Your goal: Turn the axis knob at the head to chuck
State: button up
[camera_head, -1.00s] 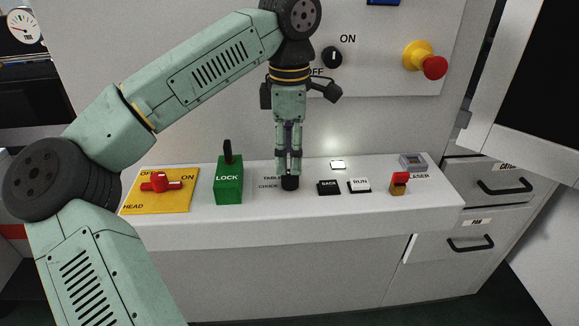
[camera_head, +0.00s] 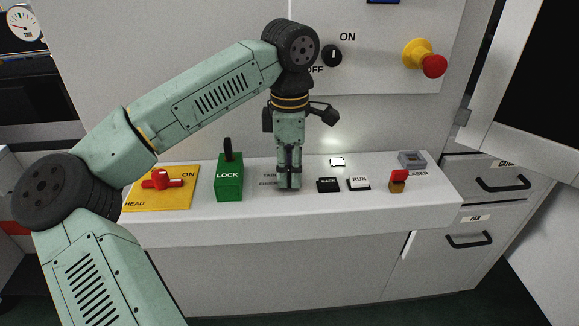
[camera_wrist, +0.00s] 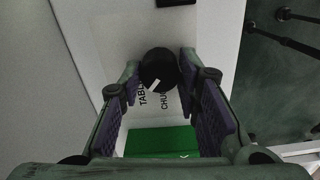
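The black round axis knob (camera_wrist: 160,64) shows in the wrist view with a white pointer mark, which slants to the lower left, toward the TABLE label (camera_wrist: 142,94). The CHUCK label (camera_wrist: 165,98) is beside it, partly cut off by the right finger. My gripper (camera_wrist: 159,72) is open, with one fingertip on each side of the knob. I cannot tell whether the pads touch it. In the head view my gripper (camera_head: 289,182) points straight down at the panel and hides the knob.
The green LOCK block with its black lever (camera_head: 228,183) stands close left of my gripper. The BACK button (camera_head: 328,185) and RUN button (camera_head: 359,183) are close on the right. A red HEAD handle (camera_head: 161,180) is farther left, a red-topped switch (camera_head: 398,181) farther right.

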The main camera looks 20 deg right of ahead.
jog(key=c, duration=0.6)
jog(key=n+b, duration=0.2)
jog(key=n, duration=0.1)
jog(key=shift+f+n, duration=0.1)
jog(key=shift+n, duration=0.2)
jog(key=shift+n+b, duration=0.75)
jog(key=shift+n, duration=1.35)
jog(key=o, duration=1.1)
jog(key=shift+o, duration=0.2)
